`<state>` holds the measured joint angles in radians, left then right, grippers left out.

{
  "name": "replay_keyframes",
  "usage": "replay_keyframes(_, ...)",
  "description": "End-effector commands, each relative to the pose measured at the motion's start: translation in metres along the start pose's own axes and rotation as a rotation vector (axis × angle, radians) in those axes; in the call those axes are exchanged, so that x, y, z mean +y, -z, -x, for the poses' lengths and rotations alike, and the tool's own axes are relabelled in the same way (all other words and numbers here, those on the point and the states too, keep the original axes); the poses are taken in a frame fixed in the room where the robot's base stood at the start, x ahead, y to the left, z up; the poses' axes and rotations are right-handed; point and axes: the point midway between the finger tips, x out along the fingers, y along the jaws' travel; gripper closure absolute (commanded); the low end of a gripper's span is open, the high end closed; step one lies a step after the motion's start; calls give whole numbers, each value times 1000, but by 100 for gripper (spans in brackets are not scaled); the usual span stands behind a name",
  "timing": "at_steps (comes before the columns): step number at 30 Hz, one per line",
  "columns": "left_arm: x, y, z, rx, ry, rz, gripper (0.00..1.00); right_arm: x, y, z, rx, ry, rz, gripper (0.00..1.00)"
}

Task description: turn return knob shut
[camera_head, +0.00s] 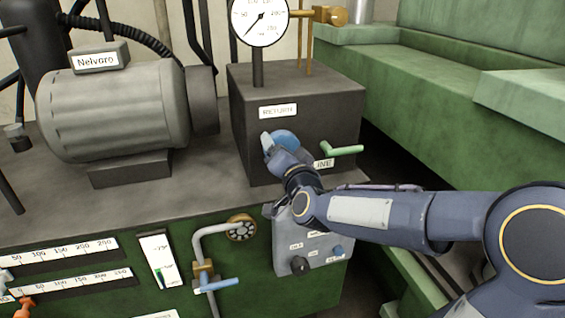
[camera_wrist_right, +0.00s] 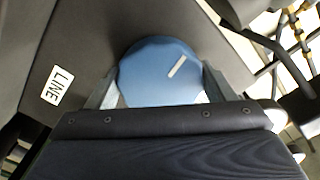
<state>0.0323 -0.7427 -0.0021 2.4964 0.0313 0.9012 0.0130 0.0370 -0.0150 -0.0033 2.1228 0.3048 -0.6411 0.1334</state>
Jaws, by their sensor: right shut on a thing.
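The blue return knob (camera_head: 285,139) sits on the front of a dark block (camera_head: 340,105), below a RETURN label (camera_head: 278,111). In the right wrist view the knob (camera_wrist_right: 160,72) is round, with a white pointer line slanting to the upper right. My right gripper (camera_head: 274,147) is at the knob, its fingers on either side of it. In the wrist view the right gripper (camera_wrist_right: 160,92) is shut on the knob. The wrist and hand hide part of the knob in the head view. My left gripper is not in view.
A green-handled lever (camera_head: 343,150) sticks out right of the knob, near a LINE label (camera_wrist_right: 57,86). A round gauge (camera_head: 260,18) stands on the block. A grey motor (camera_head: 115,110) is at the left. A grey control box (camera_head: 312,243) sits below my forearm.

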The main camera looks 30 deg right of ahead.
Motion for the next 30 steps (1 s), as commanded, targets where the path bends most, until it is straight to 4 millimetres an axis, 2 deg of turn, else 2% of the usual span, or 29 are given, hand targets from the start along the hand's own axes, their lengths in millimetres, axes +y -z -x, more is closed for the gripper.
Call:
replay_keyframes(1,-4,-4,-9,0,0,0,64,3,-3,0,3,3,-44,47)
replay_keyframes(9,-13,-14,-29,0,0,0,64,2,-3,0,1,2,-301,47)
replay_keyframes(30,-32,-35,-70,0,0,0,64,1,-1,0,2,2,-966,47)
